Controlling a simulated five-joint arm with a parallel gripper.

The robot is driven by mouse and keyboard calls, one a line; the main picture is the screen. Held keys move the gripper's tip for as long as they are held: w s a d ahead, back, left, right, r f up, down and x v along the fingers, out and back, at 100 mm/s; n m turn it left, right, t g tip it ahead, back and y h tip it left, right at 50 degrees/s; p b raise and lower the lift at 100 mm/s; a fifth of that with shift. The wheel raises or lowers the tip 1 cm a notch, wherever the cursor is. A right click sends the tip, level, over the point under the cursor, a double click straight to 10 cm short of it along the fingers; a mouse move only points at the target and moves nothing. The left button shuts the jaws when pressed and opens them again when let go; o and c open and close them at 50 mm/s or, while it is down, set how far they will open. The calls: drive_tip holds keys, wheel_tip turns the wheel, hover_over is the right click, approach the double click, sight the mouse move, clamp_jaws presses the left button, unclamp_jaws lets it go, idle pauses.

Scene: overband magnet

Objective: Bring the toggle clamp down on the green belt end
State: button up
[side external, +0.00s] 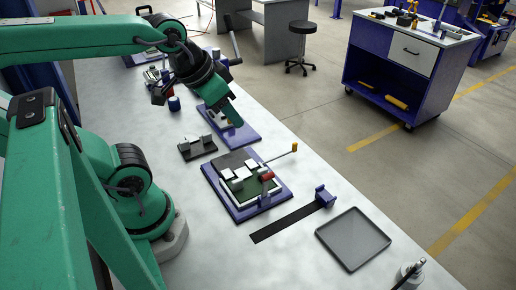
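A blue base plate (238,212) lies on the bench, carrying a dark panel, white blocks and a dark green piece (249,192) that looks like the green belt end. A toggle clamp (266,177) with a red part stands at its right side. The clamp's lever slants up and right to an orange tip (294,147), clear of the plate. My gripper (235,118) points down over a second blue-purple plate (240,136), farther back and apart from the clamp. Its fingers are small and overlap in this view, so their opening is unclear. Whether the clamp's foot touches the belt is too small to tell.
A small black fixture (197,147) lies left of the plates. A black strip (285,221) runs to a blue block (325,196), beside a grey tray (353,239). A dark upright lever (233,40) rises behind my gripper. Bare bench lies left of the clamp plate.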

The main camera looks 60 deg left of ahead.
drive_tip(key=shift+c, duration=0.5)
drive_tip(key=shift+w+d, duration=0.1)
drive_tip(key=c, duration=0.7)
drive_tip(key=shift+w+d+m, duration=0.1)
drive_tip(key=shift+d+m, duration=0.05)
drive_tip(key=shift+m, duration=0.25)
clamp_jaws()
drive_tip(key=w+d+f+m+g, duration=0.2)
drive_tip(key=d+m, duration=0.4)
drive_tip(key=m, duration=0.2)
drive_tip(key=w+d+f+m+g, duration=0.2)
drive_tip(key=d+m, duration=0.4)
drive_tip(key=m, duration=0.3)
drive_tip(key=shift+w+d+f+g, duration=0.2)
drive_tip(key=shift+w+d+g, duration=0.2)
drive_tip(key=shift+g, duration=0.3)
